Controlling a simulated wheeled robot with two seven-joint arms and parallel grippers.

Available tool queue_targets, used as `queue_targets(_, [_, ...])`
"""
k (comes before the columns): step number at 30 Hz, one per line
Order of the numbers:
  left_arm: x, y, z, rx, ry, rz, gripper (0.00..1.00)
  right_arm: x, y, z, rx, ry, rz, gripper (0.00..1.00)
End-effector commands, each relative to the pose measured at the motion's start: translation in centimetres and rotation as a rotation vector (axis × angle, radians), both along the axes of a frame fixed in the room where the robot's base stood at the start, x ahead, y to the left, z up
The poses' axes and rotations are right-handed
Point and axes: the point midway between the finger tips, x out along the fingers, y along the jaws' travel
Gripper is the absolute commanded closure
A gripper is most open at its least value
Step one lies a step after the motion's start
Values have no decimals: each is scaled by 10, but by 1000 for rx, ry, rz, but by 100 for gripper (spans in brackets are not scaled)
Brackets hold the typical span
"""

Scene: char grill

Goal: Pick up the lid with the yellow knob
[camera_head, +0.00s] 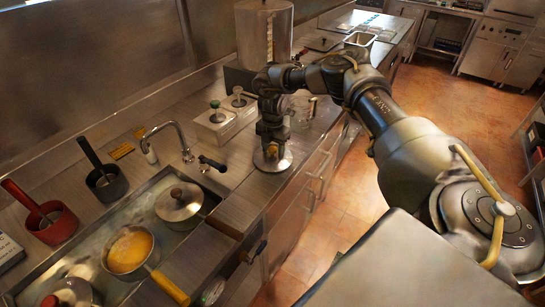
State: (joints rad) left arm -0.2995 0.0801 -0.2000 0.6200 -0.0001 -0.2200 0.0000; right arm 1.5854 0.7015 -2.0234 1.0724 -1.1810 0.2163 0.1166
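The lid (284,163) with the yellow knob (272,151) is a round, shiny metal disc at the counter's front edge, near the middle of the view. My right gripper (272,146) points down from above, with its fingertips at the knob. The yellow of the knob shows between or just below the fingers. I cannot tell whether the fingers are closed on it, or whether the lid rests on the counter or is slightly above it. My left gripper is not in view.
A sunken stove area at lower left holds a lidded pot (180,203) and a pan of yellow food (129,251). A red pot (52,223) and dark pot (107,184) stand left. White containers (222,120) and a glass jug (303,111) stand near my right gripper.

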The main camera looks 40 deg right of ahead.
Motion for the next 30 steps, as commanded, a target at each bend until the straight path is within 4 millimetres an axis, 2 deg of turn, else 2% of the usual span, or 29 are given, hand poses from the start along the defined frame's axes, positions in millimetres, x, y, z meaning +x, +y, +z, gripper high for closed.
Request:
queue_targets(1, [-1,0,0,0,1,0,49,0,0,0,0,0,0,56])
queue_targets(10, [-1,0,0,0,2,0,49,0,0,0,0,0,0,95])
queue_targets(19, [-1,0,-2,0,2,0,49,0,0,2,0,-1,0,95])
queue_targets(23, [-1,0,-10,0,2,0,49,1,0,9,1,-4,0,95])
queue_targets(27, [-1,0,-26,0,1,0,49,0,-1,31,4,-6,-1,95])
queue_targets(30, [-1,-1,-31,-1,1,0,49,-21,-7,54,4,-6,1,95])
